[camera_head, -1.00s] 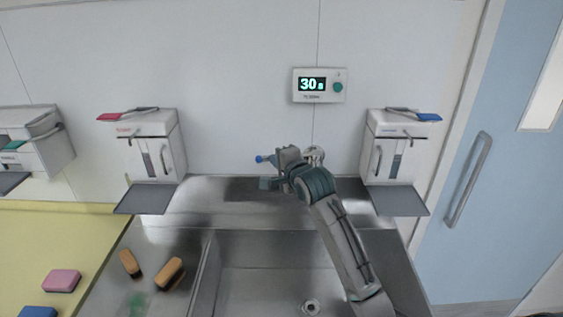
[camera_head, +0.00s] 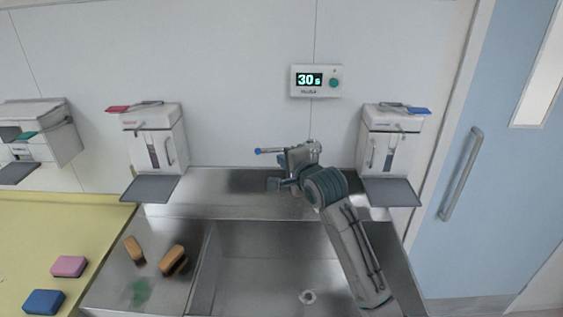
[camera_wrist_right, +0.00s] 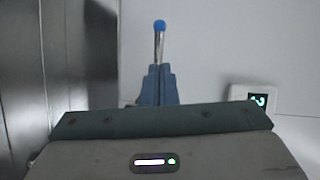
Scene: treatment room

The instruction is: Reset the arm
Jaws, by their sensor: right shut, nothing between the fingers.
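My right arm reaches over the steel sink (camera_head: 270,262) from the lower right. Its gripper (camera_head: 282,151) is above the sink's back ledge, pointing left in the head view. The fingers are shut, with no loose object seen between them. A thin metal rod with a blue tip (camera_head: 258,151) sticks out at their end; in the wrist view the rod (camera_wrist_right: 159,45) stands straight out beyond the closed fingers (camera_wrist_right: 158,86). My left gripper is not in view.
A timer (camera_head: 334,83) reading 30 s hangs on the wall. Wall dispensers with grey trays stand left (camera_head: 155,142) and right (camera_head: 391,142). Brushes (camera_head: 173,259) lie left of the basin. Pink (camera_head: 69,265) and blue (camera_head: 43,301) sponges lie on the yellow counter. The basin is empty.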

